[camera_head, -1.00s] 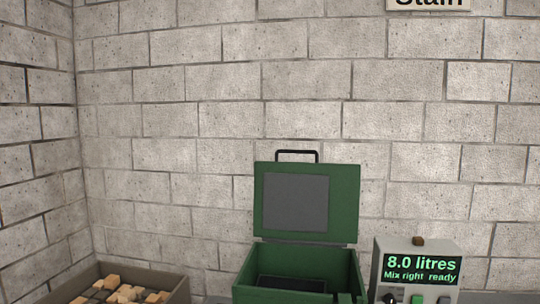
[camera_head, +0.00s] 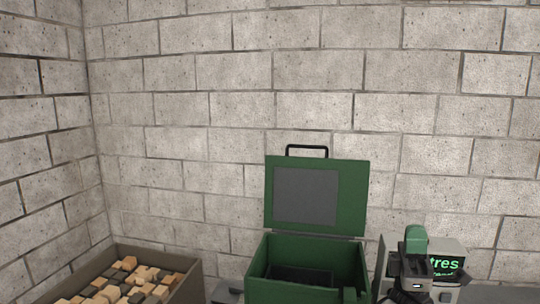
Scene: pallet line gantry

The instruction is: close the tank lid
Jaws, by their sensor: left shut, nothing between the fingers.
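The green tank (camera_head: 308,290) stands at the bottom centre against the block wall, with its inside open and dark. Its green lid (camera_head: 352,195) stands upright at the back, with a grey panel on its inner face and a black handle (camera_head: 307,148) on its top edge. My left gripper (camera_head: 416,239) is black with a green tip. It is to the right of the tank in the picture, apart from the lid, shut and empty. My right gripper is not in view.
A grey control box with a lit display (camera_head: 446,266) stands right of the tank, partly hidden by my left gripper. A brown crate (camera_head: 184,285) of wooden blocks is at the lower left. The space above the tank in front of the wall looks clear.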

